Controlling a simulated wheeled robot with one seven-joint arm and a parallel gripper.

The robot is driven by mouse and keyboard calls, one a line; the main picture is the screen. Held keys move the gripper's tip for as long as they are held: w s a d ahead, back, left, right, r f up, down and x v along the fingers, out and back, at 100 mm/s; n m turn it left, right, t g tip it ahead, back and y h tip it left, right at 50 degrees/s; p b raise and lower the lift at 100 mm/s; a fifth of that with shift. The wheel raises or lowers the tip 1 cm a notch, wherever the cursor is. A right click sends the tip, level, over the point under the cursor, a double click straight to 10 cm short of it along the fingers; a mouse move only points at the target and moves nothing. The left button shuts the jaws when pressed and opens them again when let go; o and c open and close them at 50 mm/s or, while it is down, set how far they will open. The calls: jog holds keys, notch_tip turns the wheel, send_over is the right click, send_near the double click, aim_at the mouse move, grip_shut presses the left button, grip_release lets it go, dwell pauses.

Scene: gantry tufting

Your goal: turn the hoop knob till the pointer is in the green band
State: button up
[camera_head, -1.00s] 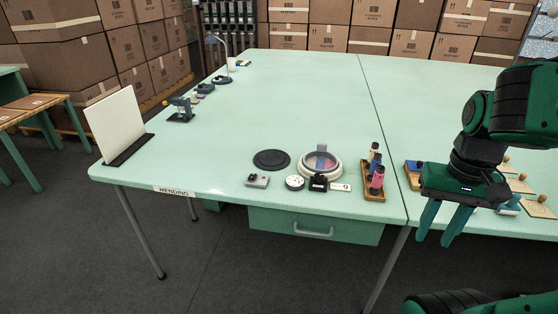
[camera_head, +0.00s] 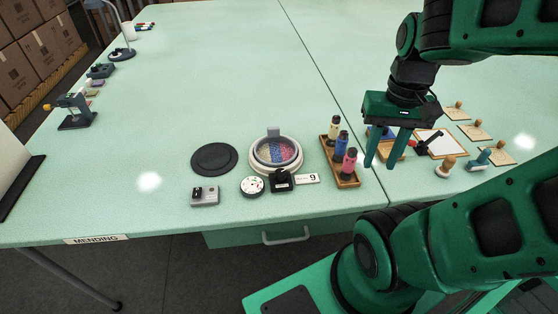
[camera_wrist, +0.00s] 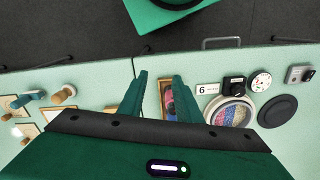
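The round hoop (camera_head: 250,165) has a pale rim around pink, blue and beige fabric and stands near the table's front edge. A black block (camera_head: 281,181) sits at its front rim; whether this is the knob I cannot tell. A small white round dial (camera_head: 252,186) lies just left of the block; its pointer and any green band are too small to read. In the wrist view the hoop (camera_wrist: 209,112), black block (camera_wrist: 233,86) and dial (camera_wrist: 261,81) show right of the fingers. My gripper (camera_head: 382,166) is open and empty, right of the hoop beyond the bottle tray.
A wooden tray (camera_head: 347,181) with several coloured bottles stands between hoop and gripper. A black disc (camera_head: 214,158), a grey box (camera_head: 205,196) and a number card (camera_head: 307,179) lie near the hoop. Wooden-knobbed pieces (camera_head: 446,165) lie at right. The table's middle is clear.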

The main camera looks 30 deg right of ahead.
jog(key=o, duration=0.4)
jog(key=shift+s, duration=0.1)
jog(key=shift+c, duration=0.2)
jog(key=m+g+y, duration=0.2)
jog(key=g+y, duration=0.1)
send_near(280, 171)
jog(key=x, duration=0.8)
jog(key=shift+f, duration=0.25)
jog(key=shift+c, duration=0.4)
jog(key=c, duration=1)
jog(key=shift+a, duration=0.1)
jog(key=shift+n, duration=0.3)
